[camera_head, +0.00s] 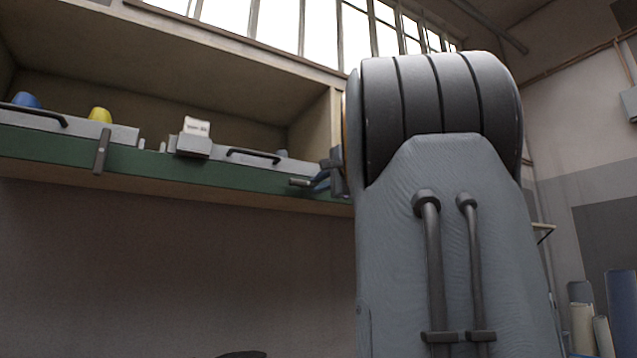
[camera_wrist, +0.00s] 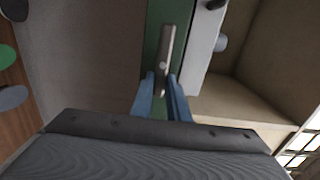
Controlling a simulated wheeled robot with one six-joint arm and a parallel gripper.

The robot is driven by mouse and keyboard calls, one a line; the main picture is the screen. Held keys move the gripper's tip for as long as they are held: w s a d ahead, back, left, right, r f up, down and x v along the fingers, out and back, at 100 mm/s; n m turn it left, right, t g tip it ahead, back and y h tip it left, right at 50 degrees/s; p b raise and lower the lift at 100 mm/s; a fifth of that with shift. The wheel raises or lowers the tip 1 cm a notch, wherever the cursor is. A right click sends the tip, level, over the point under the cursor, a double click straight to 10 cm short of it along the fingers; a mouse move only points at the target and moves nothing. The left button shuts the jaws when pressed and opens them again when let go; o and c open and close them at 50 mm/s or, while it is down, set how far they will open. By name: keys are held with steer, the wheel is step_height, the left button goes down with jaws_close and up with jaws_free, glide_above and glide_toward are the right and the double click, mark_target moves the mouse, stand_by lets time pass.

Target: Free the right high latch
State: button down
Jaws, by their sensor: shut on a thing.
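The right high latch (camera_head: 300,182) is a small grey metal bar on the green front edge of the high shelf. In the wrist view the latch (camera_wrist: 167,52) lies roughly along the green strip, with its lower end between my fingers. My gripper (camera_wrist: 163,82) has two blue fingers, shut on that end. In the head view my gripper (camera_head: 322,181) shows at the latch's right end, partly hidden by my arm. The left latch (camera_head: 101,150) hangs upright across the green edge. A grey tray front with a black handle (camera_head: 253,156) sits behind the right latch.
The shelf's green edge (camera_head: 230,180) runs across the left half. On it are a white box (camera_head: 196,126), a yellow object (camera_head: 100,115) and a blue one (camera_head: 27,100). The wooden side wall (camera_head: 318,135) stands near my gripper. Below the shelf is open room.

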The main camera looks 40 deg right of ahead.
steer(key=shift+f, duration=0.1)
stand_by(0.4)
steer(key=c, duration=1.7)
jaws_free()
steer(key=shift+s, duration=0.1)
steer(key=b+v, duration=0.1)
steer(key=v, duration=0.6)
steer(key=shift+s+a+b, duration=0.1)
steer(key=shift+s+b, duration=0.2)
steer(key=shift+b, duration=0.05)
